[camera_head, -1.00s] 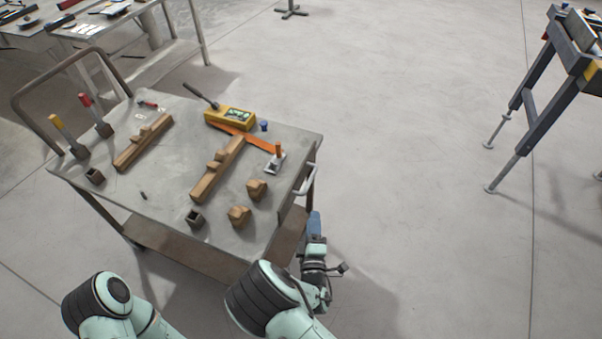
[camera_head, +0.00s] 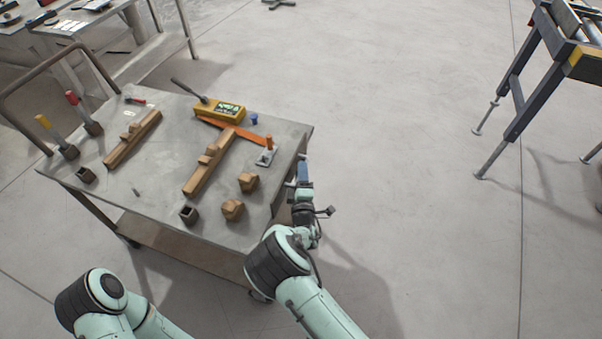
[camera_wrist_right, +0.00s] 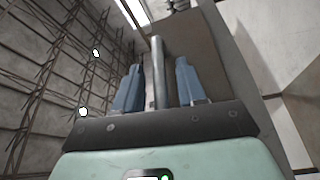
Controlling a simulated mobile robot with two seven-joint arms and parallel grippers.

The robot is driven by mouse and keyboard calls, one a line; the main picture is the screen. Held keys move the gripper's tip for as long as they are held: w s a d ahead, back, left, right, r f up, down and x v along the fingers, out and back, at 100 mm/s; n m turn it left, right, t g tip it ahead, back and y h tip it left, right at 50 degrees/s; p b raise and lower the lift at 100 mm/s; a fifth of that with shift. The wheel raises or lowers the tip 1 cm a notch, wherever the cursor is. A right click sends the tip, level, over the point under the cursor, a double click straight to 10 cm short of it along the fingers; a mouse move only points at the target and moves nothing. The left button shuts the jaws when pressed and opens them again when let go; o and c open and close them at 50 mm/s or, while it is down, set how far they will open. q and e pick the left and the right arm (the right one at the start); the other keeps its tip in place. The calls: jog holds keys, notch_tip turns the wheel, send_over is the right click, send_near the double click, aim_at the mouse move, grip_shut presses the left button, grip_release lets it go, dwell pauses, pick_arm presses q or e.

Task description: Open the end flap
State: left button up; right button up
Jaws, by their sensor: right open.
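The end flap is the brown panel (camera_head: 284,194) on the right end of the metal cart; my right arm partly covers it. In the right wrist view the panel (camera_wrist_right: 207,55) stands beyond the fingers. My right gripper (camera_head: 303,172) is at the cart's right end, at the flap's handle. In the right wrist view its two blue fingers (camera_wrist_right: 157,88) are open, with the grey handle bar (camera_wrist_right: 157,65) running between them. I cannot tell whether either finger touches the bar. My left arm shows at the bottom left, but its gripper is out of view.
The cart top (camera_head: 160,185) carries wooden blocks (camera_head: 207,165), a yellow device (camera_head: 220,109), an orange strap (camera_head: 232,130) and small parts. A roller stand (camera_head: 530,95) is at the upper right. The floor right of the cart is clear.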

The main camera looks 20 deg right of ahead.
grip_shut()
